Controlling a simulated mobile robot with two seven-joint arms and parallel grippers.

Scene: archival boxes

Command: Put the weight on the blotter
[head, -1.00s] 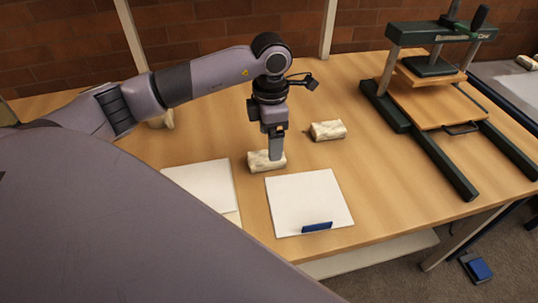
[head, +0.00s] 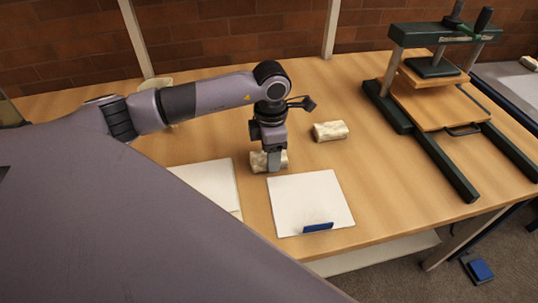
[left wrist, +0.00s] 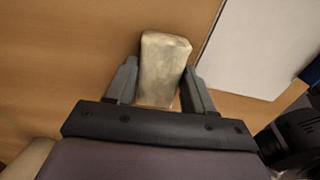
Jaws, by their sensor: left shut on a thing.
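A pale, mottled, block-shaped weight (head: 257,164) is by the back left corner of a white square sheet (head: 310,200), the likely blotter, which has a blue tab (head: 318,227) at its front edge. My left gripper (head: 273,166) points down and is shut on this weight. In the left wrist view the weight (left wrist: 163,65) sits between the two fingers (left wrist: 158,92), and the edge of a white sheet (left wrist: 255,45) shows beside it. Whether the weight is clear of the table cannot be told. My right gripper is not in view.
A similar weight (head: 330,131) lies behind and right of the held one. Another white sheet (head: 212,182) lies left, partly hidden by my body. A green press (head: 438,90) stands at the right of the wooden table (head: 375,175). Bare wood separates the sheet from the press.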

